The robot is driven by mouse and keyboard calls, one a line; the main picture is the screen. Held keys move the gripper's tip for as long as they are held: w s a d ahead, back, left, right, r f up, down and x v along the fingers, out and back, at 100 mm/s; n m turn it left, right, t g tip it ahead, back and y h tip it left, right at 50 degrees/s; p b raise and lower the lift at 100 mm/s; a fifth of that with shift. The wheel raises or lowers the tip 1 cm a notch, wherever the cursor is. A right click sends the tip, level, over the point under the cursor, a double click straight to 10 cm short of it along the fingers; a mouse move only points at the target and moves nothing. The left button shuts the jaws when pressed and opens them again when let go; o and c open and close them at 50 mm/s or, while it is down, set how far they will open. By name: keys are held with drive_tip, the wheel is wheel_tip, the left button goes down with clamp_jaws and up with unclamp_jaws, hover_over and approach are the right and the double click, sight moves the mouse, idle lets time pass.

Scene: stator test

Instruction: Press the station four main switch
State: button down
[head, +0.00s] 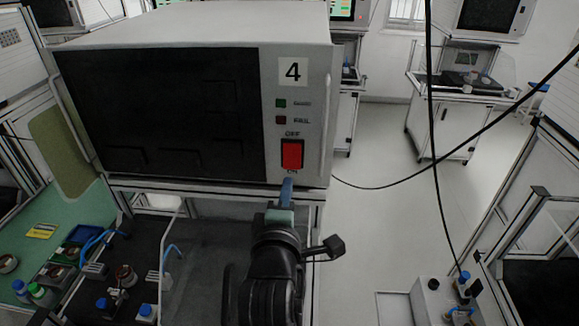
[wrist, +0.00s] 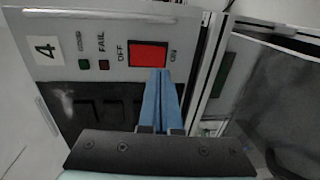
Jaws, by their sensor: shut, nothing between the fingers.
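The station four box carries a white "4" label (head: 293,72) at the upper right of its front face. Its red main switch (head: 292,154) sits low on that panel, with OFF printed above and ON below. The switch also shows in the wrist view (wrist: 148,54). My gripper (head: 287,182) is shut and empty, its blue fingers pointing up just below the switch, near the ON mark. In the wrist view the fingertips (wrist: 159,72) reach the lower edge of the red switch. I cannot tell whether they touch it.
Small green (head: 281,103) and red (head: 281,120) indicators sit above the switch. A dark window (head: 160,115) fills the box's left front. A workbench with several small parts lies at lower left. Black cables hang at right over open floor (head: 385,215).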

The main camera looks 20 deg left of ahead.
sight(291, 167)
drive_tip(key=shift+p+x, duration=1.05)
drive_tip(key=shift+x, duration=1.65)
drive_tip(key=shift+f, duration=0.15)
